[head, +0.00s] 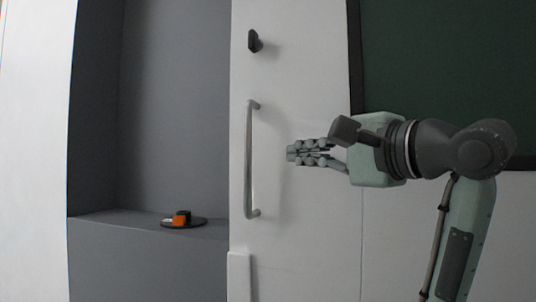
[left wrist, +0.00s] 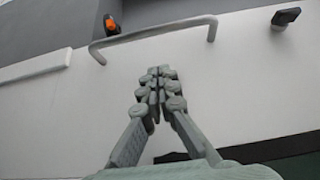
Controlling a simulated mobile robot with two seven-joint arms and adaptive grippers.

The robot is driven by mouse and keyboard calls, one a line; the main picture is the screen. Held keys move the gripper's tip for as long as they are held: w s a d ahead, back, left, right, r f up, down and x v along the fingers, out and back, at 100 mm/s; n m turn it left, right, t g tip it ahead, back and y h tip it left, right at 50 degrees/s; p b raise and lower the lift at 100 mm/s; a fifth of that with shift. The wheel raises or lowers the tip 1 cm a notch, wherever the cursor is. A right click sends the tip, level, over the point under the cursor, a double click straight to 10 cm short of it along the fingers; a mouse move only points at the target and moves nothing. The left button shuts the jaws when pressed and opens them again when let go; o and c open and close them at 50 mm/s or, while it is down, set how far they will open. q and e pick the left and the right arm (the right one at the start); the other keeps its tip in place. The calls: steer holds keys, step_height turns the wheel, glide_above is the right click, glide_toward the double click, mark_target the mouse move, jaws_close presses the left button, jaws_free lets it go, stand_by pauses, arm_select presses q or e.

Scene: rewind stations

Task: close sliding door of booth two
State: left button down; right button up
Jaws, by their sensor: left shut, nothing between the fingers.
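The white sliding door (head: 310,230) stands beside the open grey booth recess (head: 170,90), which shows to its left. A long vertical grey bar handle (head: 249,165) is fixed near the door's left edge. In the left wrist view the handle (left wrist: 150,33) crosses the top. My left gripper (head: 291,153) is shut and empty, pointing left in front of the door, right of the handle and apart from it in the picture. Its closed fingers also show in the left wrist view (left wrist: 160,75), below the handle. My right gripper is not in view.
A small dark knob (head: 254,41) sits on the door above the handle. An orange and black item (head: 182,218) rests on a dark round base on the recess ledge (head: 120,225). A dark green framed panel (head: 450,60) is at the right. A white wall stands far left.

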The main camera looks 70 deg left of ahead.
mark_target(268, 153)
arm_select(q)
steer(key=shift+s+a, duration=2.05)
steer(key=shift+s, duration=0.15)
